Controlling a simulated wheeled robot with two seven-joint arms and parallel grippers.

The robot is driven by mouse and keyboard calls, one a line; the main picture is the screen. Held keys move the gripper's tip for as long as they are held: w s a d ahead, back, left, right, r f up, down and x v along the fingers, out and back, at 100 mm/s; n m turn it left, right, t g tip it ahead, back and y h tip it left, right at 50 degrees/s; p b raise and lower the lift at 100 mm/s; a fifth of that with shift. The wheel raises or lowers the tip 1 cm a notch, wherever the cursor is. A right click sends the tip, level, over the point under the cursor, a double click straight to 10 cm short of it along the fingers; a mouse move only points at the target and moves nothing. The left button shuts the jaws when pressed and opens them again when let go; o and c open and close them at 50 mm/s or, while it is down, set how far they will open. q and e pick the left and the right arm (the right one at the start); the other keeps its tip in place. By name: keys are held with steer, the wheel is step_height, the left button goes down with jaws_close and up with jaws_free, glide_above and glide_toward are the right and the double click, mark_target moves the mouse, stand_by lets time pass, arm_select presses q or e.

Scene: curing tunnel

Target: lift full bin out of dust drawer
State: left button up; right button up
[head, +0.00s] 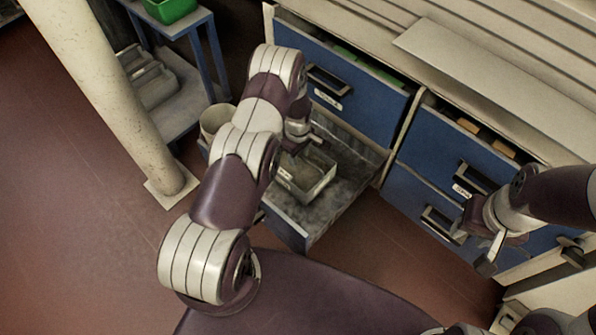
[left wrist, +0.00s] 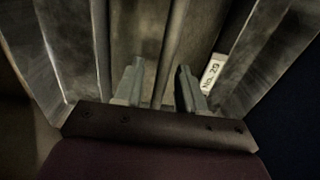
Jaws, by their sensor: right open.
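The blue dust drawer (head: 285,226) stands pulled out, its grey inside showing. The bin (head: 325,183), a pale open box with greyish-brown fill, sits in it. A white label, "No. 29", shows beside the fingers in the left wrist view. My left gripper (left wrist: 160,85) reaches down at the bin. Its two fingers are apart, with an upright wall edge between or just beyond them; I cannot tell whether they touch it. In the head view my left arm hides part of the bin and drawer. My right gripper (head: 486,240) is open and empty in front of the right-hand drawers.
A pale pillar (head: 105,85) and a blue-framed shelf with a green bin (head: 170,8) stand at the left. A pale cylindrical container (head: 215,119) is behind my left arm. Red floor is clear at lower left.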

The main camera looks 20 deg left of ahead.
arm_select(q)
steer(key=shift+r, duration=0.1)
jaws_close()
stand_by(1.2)
